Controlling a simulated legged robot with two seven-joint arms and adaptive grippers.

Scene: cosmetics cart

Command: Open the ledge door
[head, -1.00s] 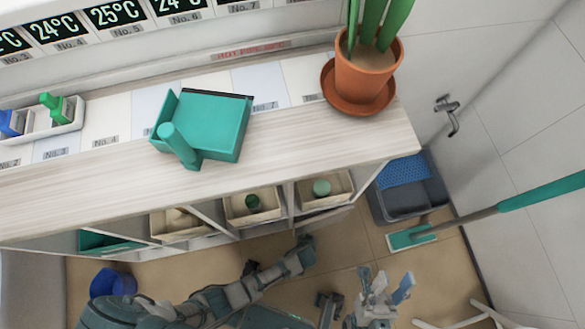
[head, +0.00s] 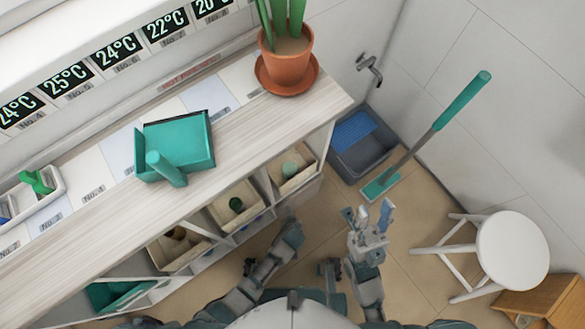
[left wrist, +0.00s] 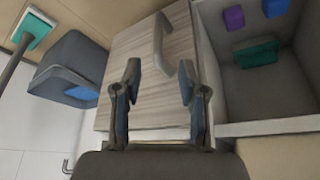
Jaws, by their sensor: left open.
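A wood-grain door panel (left wrist: 140,95) with a grey bar handle (left wrist: 162,50) fills the middle of the left wrist view. It looks closed, beside an open compartment (left wrist: 265,75). My left gripper (left wrist: 158,85) is open, its two fingers apart in front of the panel. The handle lies beyond and between the fingertips, and nothing is between them. In the head view my left arm (head: 272,258) reaches to the shelf front under the counter; its fingers and the door are hard to make out there. My right gripper (head: 368,216) is open and empty above the floor, right of the shelf.
A white-grey counter (head: 235,125) carries a teal dustpan (head: 186,140) and a potted plant (head: 288,68). A grey bin (head: 364,150) and a teal-handled mop (head: 415,150) stand by the wall. A white stool (head: 512,248) is at the right.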

